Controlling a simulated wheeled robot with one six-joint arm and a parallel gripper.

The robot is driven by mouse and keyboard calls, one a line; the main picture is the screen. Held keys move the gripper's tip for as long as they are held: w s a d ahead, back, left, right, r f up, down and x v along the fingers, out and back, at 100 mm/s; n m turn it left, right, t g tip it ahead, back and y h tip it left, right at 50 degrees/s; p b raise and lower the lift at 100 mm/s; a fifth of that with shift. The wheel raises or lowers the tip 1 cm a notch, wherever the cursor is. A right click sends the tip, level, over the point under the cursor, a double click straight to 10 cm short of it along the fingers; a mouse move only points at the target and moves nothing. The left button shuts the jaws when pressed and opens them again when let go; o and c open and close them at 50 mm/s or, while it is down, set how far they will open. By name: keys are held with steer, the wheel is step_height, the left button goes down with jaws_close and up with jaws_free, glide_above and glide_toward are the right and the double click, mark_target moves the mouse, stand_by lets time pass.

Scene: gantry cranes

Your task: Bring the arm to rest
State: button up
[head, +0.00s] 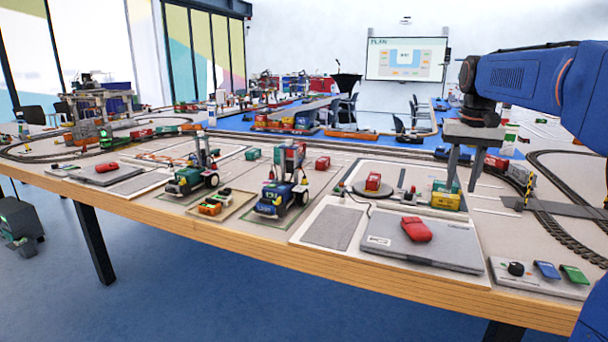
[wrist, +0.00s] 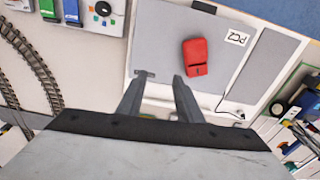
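My gripper (head: 462,184) hangs fingers-down above the right part of the table, at the end of the blue arm. In the wrist view my gripper (wrist: 160,77) has its two fingers apart, with nothing between them. A grey laptop (head: 455,248) lies closed below, with a red toy car (head: 415,229) on it. The laptop (wrist: 155,40) and the red car (wrist: 195,57) also show in the wrist view, beyond the fingertips. In the head view the fingers overlap a yellow block (head: 445,201); I cannot tell how near it is.
A control panel (head: 540,276) with a black knob and blue and green switches sits at the front right. Curved rail track (head: 555,225) runs along the right. Two small wheeled vehicles (head: 192,178) (head: 280,195) stand at the middle front. Blue floor (head: 215,285) lies before the table.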

steer(key=s+a+f+n+t, duration=0.1)
steer(key=s+a+f, duration=0.25)
steer(key=s, duration=0.45)
steer(key=s+a+f+n+t, duration=0.1)
steer(key=s+a+f, duration=0.25)
steer(key=s, duration=0.55)
steer(key=s+a+f+n+t, duration=0.1)
steer(key=s+a+f+t, duration=0.1)
steer(key=s+f, duration=1.2)
steer(key=shift+s+a+n, duration=0.2)
steer(key=shift+a+n, duration=0.1)
steer(key=shift+a, duration=0.55)
